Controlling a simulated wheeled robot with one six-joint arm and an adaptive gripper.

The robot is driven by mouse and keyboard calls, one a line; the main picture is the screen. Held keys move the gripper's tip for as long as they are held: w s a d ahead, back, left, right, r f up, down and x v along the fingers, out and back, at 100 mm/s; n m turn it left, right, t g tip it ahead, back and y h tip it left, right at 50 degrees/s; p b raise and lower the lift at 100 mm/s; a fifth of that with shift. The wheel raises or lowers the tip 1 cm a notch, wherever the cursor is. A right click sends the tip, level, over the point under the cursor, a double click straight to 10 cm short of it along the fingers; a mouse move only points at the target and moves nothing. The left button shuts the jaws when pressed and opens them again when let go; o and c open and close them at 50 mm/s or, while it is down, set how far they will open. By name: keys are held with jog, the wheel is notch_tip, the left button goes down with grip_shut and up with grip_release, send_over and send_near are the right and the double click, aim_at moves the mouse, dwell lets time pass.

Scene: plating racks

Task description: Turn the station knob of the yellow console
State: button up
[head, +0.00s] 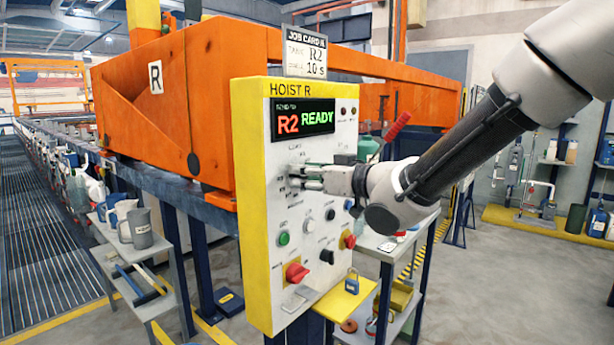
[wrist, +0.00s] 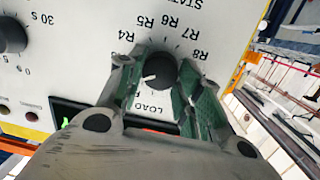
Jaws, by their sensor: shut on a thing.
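The yellow console (head: 283,85) has a white front panel with a yellow frame and is headed HOIST R. Its display (head: 303,121) reads R2 READY. My gripper (head: 300,178) reaches the panel from the right, below the display. In the wrist view, my gripper (wrist: 165,85) is shut on the black station knob (wrist: 161,66), with green-padded fingers on both sides. The knob's white pointer mark aims to the lower left in this upside-down view. Labels R4 to R8 and LOAD show around it; the labels beside the left finger are hidden.
A job card (head: 306,52) above the console reads tank R2, 10 s. Another black knob (wrist: 12,36) is beside the station knob. A shelf with jugs (head: 140,230) stands left.

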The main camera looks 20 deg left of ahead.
dwell(0.4)
jog(key=o, duration=1)
jog(key=shift+o, duration=0.2)
jog(key=v, duration=1.2)
jog(key=shift+f, duration=0.1)
